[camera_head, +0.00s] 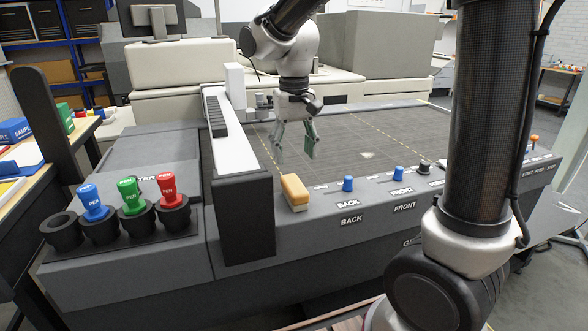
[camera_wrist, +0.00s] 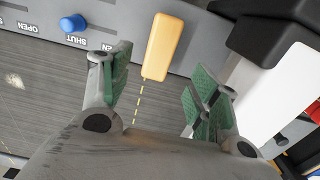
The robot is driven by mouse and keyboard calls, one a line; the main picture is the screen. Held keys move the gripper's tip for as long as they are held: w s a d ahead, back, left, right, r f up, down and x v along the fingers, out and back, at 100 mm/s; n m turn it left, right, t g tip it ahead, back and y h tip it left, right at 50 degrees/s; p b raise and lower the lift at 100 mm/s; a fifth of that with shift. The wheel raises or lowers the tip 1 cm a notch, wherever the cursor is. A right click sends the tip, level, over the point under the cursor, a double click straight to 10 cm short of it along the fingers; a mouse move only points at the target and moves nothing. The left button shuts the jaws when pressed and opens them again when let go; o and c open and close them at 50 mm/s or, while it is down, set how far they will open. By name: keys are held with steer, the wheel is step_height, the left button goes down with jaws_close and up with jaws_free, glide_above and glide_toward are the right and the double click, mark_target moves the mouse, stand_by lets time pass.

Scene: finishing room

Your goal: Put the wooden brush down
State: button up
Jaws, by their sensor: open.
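The wooden brush (camera_head: 295,191) has a yellow-tan wooden back. It lies on the grey front ledge of the cutting machine, just right of the black end of the gantry. In the wrist view the brush (camera_wrist: 163,46) lies beyond my fingertips, between their lines, with its near end close to the dark bed. My gripper (camera_head: 296,143) hangs above the dark bed, behind the brush and apart from it. Its green-padded fingers (camera_wrist: 160,92) are spread, with nothing between them.
The gantry (camera_head: 228,150) stands left of my gripper. Blue knobs (camera_head: 347,184) rise from the ledge right of the brush. Blue, green and red pen holders (camera_head: 131,196) stand at the left in black cups. The dark bed (camera_head: 375,135) is mostly clear, with a small pale patch.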

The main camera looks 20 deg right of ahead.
steer(key=s+d+r+t, duration=0.2)
steer(key=s+d, duration=0.5)
steer(key=s, duration=0.2)
steer(key=s+d+r+t, duration=0.2)
steer(key=s+d, duration=0.6)
steer(key=s, duration=0.2)
steer(key=shift+r, duration=0.15)
steer(key=shift+o, duration=0.6)
steer(key=shift+s+a, duration=0.1)
